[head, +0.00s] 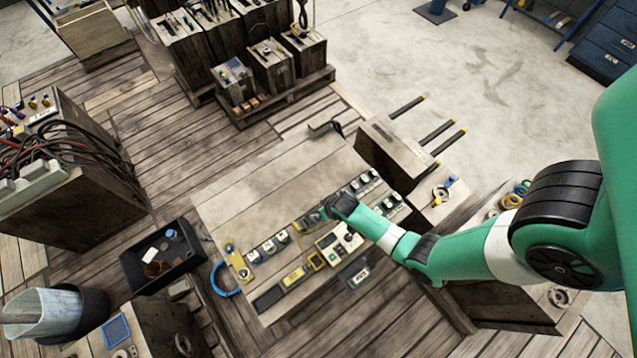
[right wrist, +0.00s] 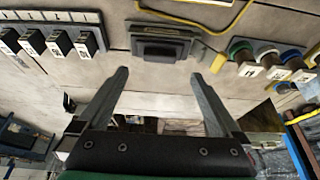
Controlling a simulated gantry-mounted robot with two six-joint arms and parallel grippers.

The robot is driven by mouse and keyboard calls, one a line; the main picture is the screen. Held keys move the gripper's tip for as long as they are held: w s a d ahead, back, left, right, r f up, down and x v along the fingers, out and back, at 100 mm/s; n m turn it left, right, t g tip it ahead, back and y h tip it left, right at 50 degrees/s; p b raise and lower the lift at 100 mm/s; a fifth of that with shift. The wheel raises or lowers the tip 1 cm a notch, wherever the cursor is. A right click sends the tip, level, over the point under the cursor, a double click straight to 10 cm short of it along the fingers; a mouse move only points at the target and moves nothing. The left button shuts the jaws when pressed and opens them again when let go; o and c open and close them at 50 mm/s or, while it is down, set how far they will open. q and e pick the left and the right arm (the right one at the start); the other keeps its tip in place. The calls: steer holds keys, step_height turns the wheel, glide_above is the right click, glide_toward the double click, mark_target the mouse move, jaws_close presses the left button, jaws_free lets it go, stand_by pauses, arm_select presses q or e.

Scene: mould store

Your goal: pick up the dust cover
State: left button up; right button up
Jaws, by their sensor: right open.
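A low dark-grey piece with a raised ridge, which looks like the dust cover (right wrist: 161,48), sits on a grey base on the pale bench top in the right wrist view. In the head view it is mostly hidden beneath my right gripper (head: 324,211). My right gripper (right wrist: 159,76) is open with nothing between its fingers. In the wrist view the fingertips point toward the grey piece, which lies just beyond and between them. I cannot tell the height of the fingers above the bench. My left gripper is in neither view.
A row of black connectors (right wrist: 57,43) lies to the left in the wrist view, and round-capped plugs (right wrist: 268,60) to the right. A yellow cable (right wrist: 195,22) runs behind the piece. The bench (head: 258,189) has free room at its far side.

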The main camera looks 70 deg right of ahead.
steer(key=shift+x, duration=0.8)
steer(key=b+x, duration=0.2)
steer(key=x, duration=0.3)
steer(key=shift+f+b, duration=0.1)
steer(key=shift+b, duration=0.3)
arm_select(q)
step_height(320, 180, down, 4)
steer(key=shift+r, duration=0.1)
arm_select(e)
steer(key=shift+c, duration=0.3)
steer(key=c, duration=1.3)
steer(key=shift+c, duration=0.2)
steer(key=shift+r, duration=0.2)
